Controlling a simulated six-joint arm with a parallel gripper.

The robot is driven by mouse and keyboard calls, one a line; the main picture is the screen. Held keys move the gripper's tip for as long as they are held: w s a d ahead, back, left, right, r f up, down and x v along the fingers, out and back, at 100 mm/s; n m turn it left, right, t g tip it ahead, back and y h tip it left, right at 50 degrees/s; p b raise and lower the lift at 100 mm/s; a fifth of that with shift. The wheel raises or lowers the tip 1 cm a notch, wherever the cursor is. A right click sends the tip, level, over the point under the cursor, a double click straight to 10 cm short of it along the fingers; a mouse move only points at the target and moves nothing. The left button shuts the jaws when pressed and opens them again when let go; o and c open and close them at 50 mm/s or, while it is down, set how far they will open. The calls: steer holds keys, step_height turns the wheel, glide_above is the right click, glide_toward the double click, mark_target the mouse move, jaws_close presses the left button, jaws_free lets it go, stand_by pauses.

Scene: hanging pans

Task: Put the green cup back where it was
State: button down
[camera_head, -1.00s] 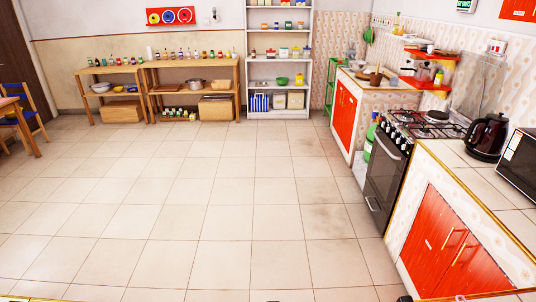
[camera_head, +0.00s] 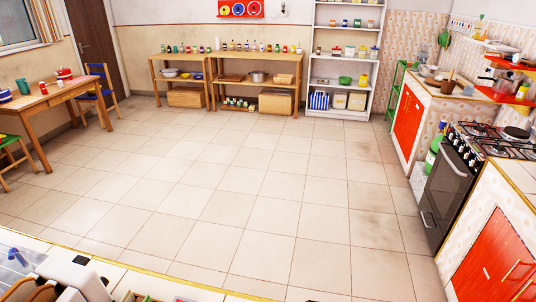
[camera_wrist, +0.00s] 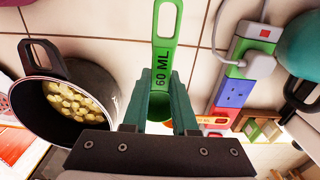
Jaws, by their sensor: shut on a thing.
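The green cup (camera_wrist: 165,42) is a measuring cup marked "60 ML". In the wrist view its long green handle, with a slot near the end, points away from my gripper (camera_wrist: 160,92). The teal fingers are shut around the cup's near part, and its bowl is partly hidden between them. My gripper and the held cup do not show in the head view.
In the wrist view, a dark pot (camera_wrist: 70,95) with pale yellow chunks is at left, a coloured power strip (camera_wrist: 236,85) at right. The head view shows open tiled floor (camera_head: 230,190), a stove (camera_head: 455,180), shelves (camera_head: 340,100) and a wooden table (camera_head: 55,95).

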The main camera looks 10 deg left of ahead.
steer(key=s+a+f, duration=0.2)
steer(key=a, duration=0.1)
steer(key=s+a+f, duration=0.1)
steer(key=shift+s+a+f, duration=0.3)
step_height(320, 180, down, 4)
steer(key=shift+a+f, duration=0.1)
steer(key=shift+f, duration=0.1)
steer(key=c, duration=0.7)
jaws_free()
